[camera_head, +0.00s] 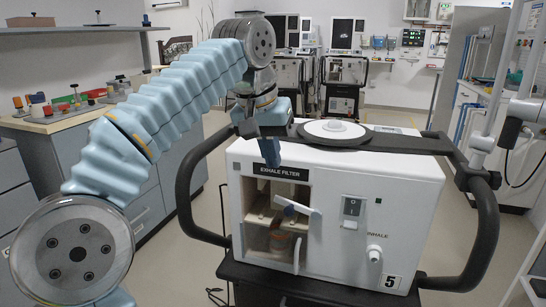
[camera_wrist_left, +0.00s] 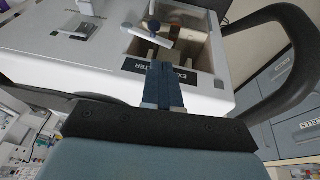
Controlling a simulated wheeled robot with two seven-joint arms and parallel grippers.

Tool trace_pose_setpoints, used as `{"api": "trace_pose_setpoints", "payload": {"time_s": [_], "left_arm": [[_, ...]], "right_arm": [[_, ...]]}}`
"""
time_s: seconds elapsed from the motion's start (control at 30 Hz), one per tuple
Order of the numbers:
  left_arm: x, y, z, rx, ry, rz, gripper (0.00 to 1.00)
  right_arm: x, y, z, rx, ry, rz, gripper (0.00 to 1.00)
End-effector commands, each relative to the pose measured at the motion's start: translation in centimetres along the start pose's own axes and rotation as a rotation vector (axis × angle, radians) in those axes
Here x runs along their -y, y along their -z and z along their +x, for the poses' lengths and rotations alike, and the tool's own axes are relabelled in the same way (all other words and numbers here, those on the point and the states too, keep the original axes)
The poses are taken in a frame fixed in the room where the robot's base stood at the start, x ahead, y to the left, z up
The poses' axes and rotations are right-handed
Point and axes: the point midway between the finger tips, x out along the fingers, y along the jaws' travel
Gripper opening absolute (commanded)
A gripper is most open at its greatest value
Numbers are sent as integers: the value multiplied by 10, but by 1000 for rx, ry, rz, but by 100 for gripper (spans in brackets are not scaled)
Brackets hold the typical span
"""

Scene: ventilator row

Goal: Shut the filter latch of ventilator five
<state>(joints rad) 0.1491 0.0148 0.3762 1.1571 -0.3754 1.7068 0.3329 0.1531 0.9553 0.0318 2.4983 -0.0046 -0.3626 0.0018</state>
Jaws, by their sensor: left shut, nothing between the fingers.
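Ventilator five (camera_head: 400,215) is a white box with a black "5" label at its lower right front. Its EXHALE FILTER label (camera_head: 281,172) sits above an open-fronted compartment (camera_head: 262,215) at the front left. The filter latch (camera_head: 298,206), a white lever, slants across this opening; it also shows in the left wrist view (camera_wrist_left: 150,34). My left gripper (camera_head: 271,160) is shut and empty, pointing down at the label, above the latch and apart from it. In the left wrist view its dark blue fingers (camera_wrist_left: 162,72) lie together. My right gripper is in no view.
Black handles (camera_head: 185,190) (camera_head: 487,235) curve out at both sides of the ventilator. A black strap and round white lid (camera_head: 335,131) lie on top. A bench (camera_head: 70,115) with small coloured parts stands left. More ventilators (camera_head: 345,75) stand behind.

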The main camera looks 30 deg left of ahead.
Motion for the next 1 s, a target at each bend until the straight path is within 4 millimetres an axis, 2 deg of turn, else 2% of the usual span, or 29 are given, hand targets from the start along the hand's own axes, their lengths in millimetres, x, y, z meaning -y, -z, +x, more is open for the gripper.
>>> {"api": "trace_pose_setpoints", "payload": {"time_s": [0.03,0.2,0.4,0.6,1.0], "left_arm": [[1,-2,16,2,1,-1,0],[0,-1,53,3,0,1,0],[-4,-7,84,3,-1,1,0],[-8,-11,97,0,-2,1,0],[-8,-11,99,1,-2,1,0]], "right_arm": [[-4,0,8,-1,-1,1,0],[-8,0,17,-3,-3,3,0],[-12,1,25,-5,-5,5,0],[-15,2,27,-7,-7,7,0],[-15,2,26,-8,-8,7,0]]}}
